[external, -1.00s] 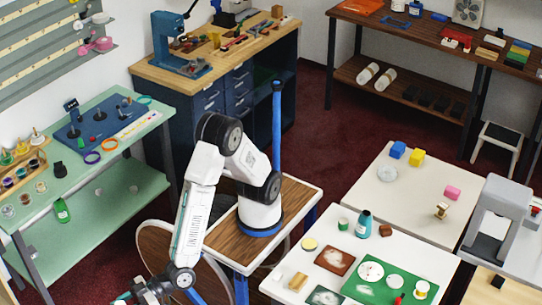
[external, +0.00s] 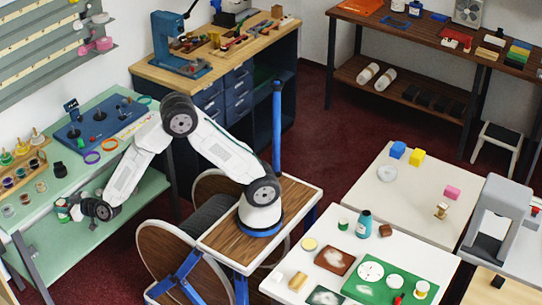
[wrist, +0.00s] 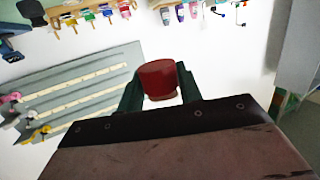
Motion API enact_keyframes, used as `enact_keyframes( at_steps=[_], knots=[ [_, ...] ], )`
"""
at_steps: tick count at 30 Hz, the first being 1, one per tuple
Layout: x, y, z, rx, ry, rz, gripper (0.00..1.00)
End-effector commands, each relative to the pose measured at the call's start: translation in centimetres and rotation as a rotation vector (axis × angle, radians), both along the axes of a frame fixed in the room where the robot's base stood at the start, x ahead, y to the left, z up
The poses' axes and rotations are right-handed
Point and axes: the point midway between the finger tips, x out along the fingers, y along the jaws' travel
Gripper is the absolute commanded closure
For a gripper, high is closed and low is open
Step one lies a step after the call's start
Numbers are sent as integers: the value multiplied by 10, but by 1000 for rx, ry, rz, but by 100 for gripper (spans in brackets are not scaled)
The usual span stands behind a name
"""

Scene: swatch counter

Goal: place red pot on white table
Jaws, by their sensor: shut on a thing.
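In the wrist view a dark red pot (wrist: 158,76) sits between the two dark green fingers of my gripper (wrist: 160,92), which is shut on it. In the external view my gripper (external: 68,208) is low at the left, at the front edge of the green table; I cannot make out the pot clearly there. Two white tables stand at the right, well away from my gripper: a front one (external: 380,240) and a back one (external: 400,195).
The front white table holds a green mat (external: 350,291), a teal bottle (external: 364,224) and several small items. The back one carries blue, yellow and pink blocks, with bare room between. The green table (external: 100,158) beside my arm is crowded with jars and tools.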

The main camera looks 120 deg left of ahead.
Motion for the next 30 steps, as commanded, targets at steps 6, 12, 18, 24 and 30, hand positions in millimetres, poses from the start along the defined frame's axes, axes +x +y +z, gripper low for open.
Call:
enact_keyframes(
  at_steps=[6,12,18,24,30],
  knots=[
    [-86,90,0,-2,0,-174,91],
    [-149,180,0,-2,-1,-326,91],
    [-191,263,0,-4,-1,-454,91],
    [-212,319,0,-4,-1,-533,91],
    [-224,357,-1,-5,-1,-587,91]
  ],
)
